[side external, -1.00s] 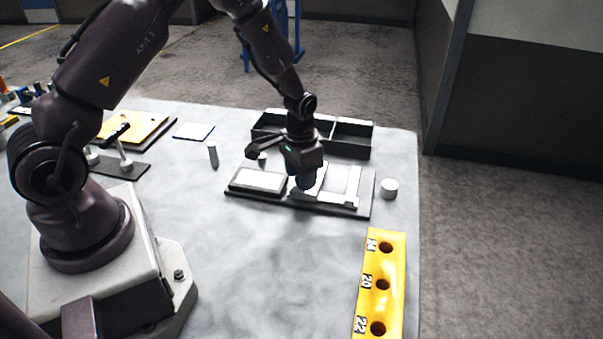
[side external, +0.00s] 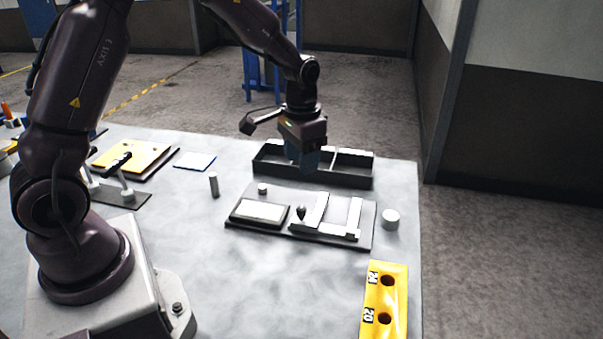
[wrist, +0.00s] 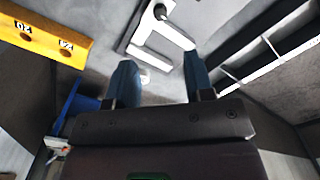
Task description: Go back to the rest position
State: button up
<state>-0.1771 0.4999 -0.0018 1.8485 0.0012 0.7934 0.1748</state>
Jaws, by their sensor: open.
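My gripper (side external: 309,160) hangs in the air above the table, in front of the black divided tray (side external: 270,176) in the side view. In the wrist view its two blue fingers (wrist: 160,82) stand apart with nothing between them. Below and in front of it lies a dark base plate (side external: 368,228) holding a white U-shaped fixture (side external: 338,232) and a light rectangular pad (side external: 259,211). A small dark rounded piece (side external: 301,213) stands at the left of the U-shaped fixture. The fixture also shows in the wrist view (wrist: 176,36).
A white cylinder (side external: 391,219) stands right of the base plate. A small white cylinder (side external: 262,189) and a grey upright cylinder (side external: 214,185) stand to its left. A yellow block with numbered holes (side external: 377,299) lies at the table's front right. The front middle of the table is clear.

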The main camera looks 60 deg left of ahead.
jog(key=shift+r, duration=0.3)
jog(key=s+d+r+t, duration=0.2)
jog(key=s+d+r, duration=0.1)
jog(key=s+r, duration=0.5)
jog(key=s+d+r+t, duration=0.3)
jog(key=s+r, duration=0.5)
jog(key=s, duration=0.4)
jog(key=shift+d+r+t, duration=0.3)
jog(key=shift+d+r, duration=0.05)
jog(key=shift+d, duration=0.15)
dwell(0.5)
